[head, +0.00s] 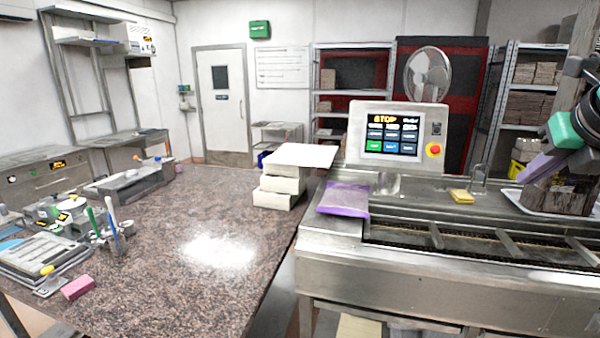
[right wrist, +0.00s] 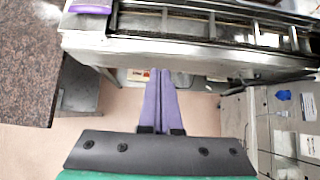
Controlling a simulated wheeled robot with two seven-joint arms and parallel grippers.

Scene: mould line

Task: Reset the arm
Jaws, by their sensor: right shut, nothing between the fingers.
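My right gripper (head: 527,175) comes in from the right edge of the head view, with a green and dark body and purple fingers pointing down to the left. It is over the right part of the steel conveyor line (head: 330,240). In the right wrist view its two purple fingers (right wrist: 159,72) lie side by side, shut and empty, below the edge of the line in the picture. My left gripper is in neither view.
A control panel (head: 392,138) with a lit screen and a red button stands behind the line. White boxes (head: 280,185) are stacked at the speckled counter's (head: 180,270) right edge. The counter's middle is clear.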

